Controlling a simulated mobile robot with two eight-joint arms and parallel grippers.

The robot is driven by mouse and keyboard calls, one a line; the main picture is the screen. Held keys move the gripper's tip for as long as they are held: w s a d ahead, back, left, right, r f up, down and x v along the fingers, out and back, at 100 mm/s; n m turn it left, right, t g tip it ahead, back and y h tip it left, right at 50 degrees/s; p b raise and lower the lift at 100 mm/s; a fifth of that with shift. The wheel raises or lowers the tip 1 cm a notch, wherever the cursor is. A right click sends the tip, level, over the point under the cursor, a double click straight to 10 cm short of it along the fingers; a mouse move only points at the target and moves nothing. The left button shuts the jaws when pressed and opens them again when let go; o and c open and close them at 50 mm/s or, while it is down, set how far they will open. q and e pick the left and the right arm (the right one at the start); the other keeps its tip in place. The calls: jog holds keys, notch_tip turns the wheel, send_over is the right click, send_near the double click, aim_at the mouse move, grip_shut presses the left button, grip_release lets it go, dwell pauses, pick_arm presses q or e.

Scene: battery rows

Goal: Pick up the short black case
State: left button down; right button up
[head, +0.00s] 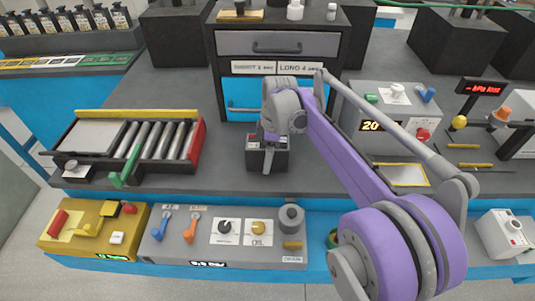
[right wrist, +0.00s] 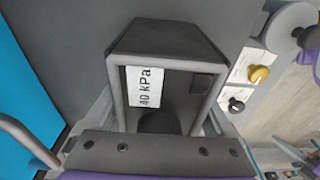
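A short black case (head: 281,163) stands on the grey bench near the middle in the head view, with small red and white marks near its top. My left gripper is not in view.
Behind the case stands a black cabinet with a drawer (head: 235,42) and blue lower part. A roller conveyor (head: 140,140) is at left, and a grey box reading "20" (head: 385,98) at right. Control panels (head: 225,235) line the front. Larger black boxes (head: 180,35) stand at the back.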

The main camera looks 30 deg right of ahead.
jog(key=c, duration=1.2)
